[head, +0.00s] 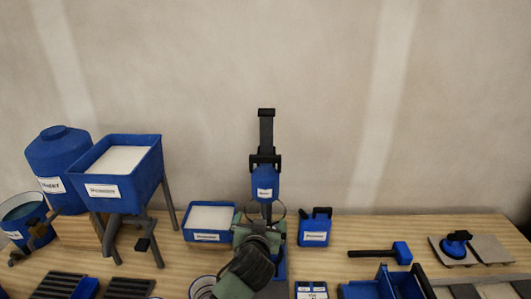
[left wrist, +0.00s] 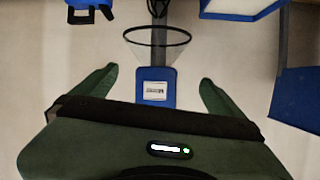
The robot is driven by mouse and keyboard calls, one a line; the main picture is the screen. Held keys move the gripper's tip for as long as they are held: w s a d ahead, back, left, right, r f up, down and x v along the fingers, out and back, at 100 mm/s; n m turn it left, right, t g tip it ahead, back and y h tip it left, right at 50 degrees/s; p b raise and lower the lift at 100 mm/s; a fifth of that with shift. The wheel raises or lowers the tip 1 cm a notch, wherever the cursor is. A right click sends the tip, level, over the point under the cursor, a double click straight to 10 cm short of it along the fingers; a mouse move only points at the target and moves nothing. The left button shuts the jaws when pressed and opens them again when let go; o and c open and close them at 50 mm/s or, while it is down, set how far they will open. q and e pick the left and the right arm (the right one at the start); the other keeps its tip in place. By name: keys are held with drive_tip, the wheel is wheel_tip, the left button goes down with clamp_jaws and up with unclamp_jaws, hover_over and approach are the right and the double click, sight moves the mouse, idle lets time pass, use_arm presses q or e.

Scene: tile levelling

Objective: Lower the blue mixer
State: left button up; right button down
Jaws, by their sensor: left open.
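The blue mixer (head: 265,180) stands at the back of the wooden bench on a grey upright, with its blue, white-labelled head raised. A thin dark ring shows below the head, and my arm hides much of the mixer's lower part. My left gripper (head: 259,222) is open and empty in front of the mixer, below its head in the picture. In the left wrist view, the labelled mixer head (left wrist: 155,86) shows between the two spread green fingers, with a gap on both sides. I cannot tell how far off it is in depth. My right gripper is not in view.
A white-filled blue tray (head: 207,237) stands left of the mixer and a blue jug (head: 315,228) right of it. Farther left is a blue hopper (head: 140,175) on legs. A blue-headed mallet (head: 380,253) lies at right. The wall behind is bare.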

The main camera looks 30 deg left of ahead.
sight(265, 155)
use_arm(q)
drive_tip(key=w+a+r+t+y, duration=0.1)
drive_tip(key=w+r, duration=0.2)
drive_tip(key=r, duration=0.1)
drive_tip(key=w+a+r+n+t+y, duration=0.1)
drive_tip(key=w+a+r, duration=0.1)
drive_tip(key=w+r, duration=0.1)
drive_tip(key=w+a+r+t, duration=0.1)
drive_tip(key=w+r, duration=0.2)
drive_tip(key=r, duration=0.1)
drive_tip(key=shift+w+a+r+n+y, duration=0.3)
drive_tip(key=shift+w+a+r+y, duration=0.05)
drive_tip(key=shift+r+y, duration=0.05)
drive_tip(key=shift+w+a+r, duration=0.15)
drive_tip(key=shift+w+r, duration=0.05)
drive_tip(key=shift+w, duration=0.05)
drive_tip(key=p+x, duration=0.2)
drive_tip(key=x, duration=0.4)
drive_tip(key=shift+w+a, duration=0.15)
drive_tip(key=shift+w, duration=0.25)
